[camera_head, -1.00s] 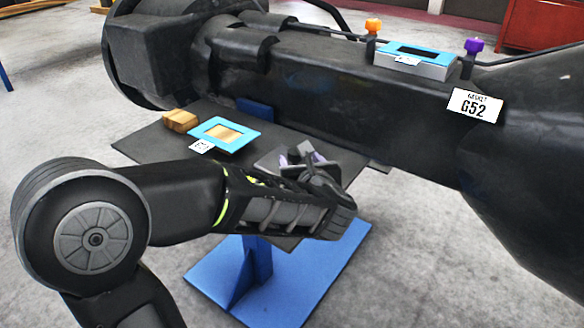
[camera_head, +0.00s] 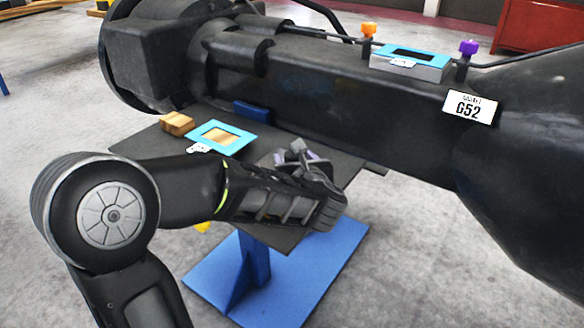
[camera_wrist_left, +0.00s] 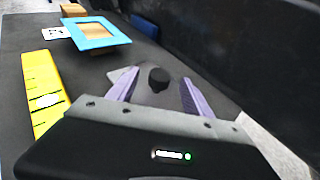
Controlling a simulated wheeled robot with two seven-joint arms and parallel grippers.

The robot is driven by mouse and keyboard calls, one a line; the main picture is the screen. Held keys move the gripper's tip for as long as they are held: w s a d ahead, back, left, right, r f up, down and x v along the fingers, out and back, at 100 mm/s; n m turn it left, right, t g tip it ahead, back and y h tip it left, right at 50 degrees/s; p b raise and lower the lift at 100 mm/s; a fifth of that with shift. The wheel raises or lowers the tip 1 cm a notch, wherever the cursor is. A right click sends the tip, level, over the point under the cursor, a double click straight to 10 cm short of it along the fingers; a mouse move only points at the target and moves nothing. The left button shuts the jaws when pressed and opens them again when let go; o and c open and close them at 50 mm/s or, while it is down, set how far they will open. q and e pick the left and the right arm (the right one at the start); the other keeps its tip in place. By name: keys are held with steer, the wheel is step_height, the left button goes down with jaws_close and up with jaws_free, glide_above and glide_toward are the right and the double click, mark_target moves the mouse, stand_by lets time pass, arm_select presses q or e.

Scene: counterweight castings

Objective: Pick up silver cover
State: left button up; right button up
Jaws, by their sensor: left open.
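The silver cover is a flat grey plate with a black knob on top. It lies on the dark table, and in the left wrist view the cover (camera_wrist_left: 158,98) shows between my fingers. In the head view it is mostly hidden behind my left gripper (camera_head: 300,152). My left gripper is open, and its two purple-lined fingers (camera_wrist_left: 158,80) stand on either side of the knob, apart from it. My right gripper is in neither view.
A blue frame (camera_head: 223,136) and a wooden block (camera_head: 177,123) lie on the table (camera_head: 140,147). A yellow bar (camera_wrist_left: 42,92) lies left of my gripper. A large black casting (camera_head: 330,90) with label G52 rises behind. A blue-rimmed box (camera_head: 410,63) sits on it.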

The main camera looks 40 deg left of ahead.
mark_target(292, 154)
arm_select(q)
steer(key=x, duration=0.4)
steer(key=shift+w+a+f, duration=0.1)
steer(key=shift+w+f, duration=0.15)
steer(key=shift+c, duration=0.5)
steer(key=shift+r, duration=0.15)
jaws_close()
